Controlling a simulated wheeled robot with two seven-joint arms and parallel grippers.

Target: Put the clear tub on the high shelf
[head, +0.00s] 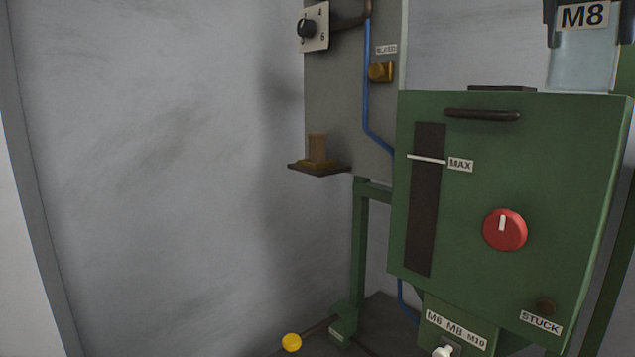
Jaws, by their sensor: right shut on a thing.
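The clear tub (581,68), with a white M8 label, is at the top right, just above the green machine box. My right gripper (588,20) shows as dark fingers on both sides of the tub near the label, shut on it. The upper part of the tub and gripper is cut off by the frame edge. I cannot tell whether the tub's bottom touches the box top. My left gripper is not in view. I cannot tell which surface is the high shelf; a small dark ledge (340,169) on the grey panel holds a brown block (317,148).
The green box (470,240) has a red knob (504,230), a dark MAX gauge slot (424,215) and a handle (482,114). A grey panel (335,90) carries a dial (309,28) and brass fitting (380,72). A yellow ball-like knob (291,342) is low. The left wall area is clear.

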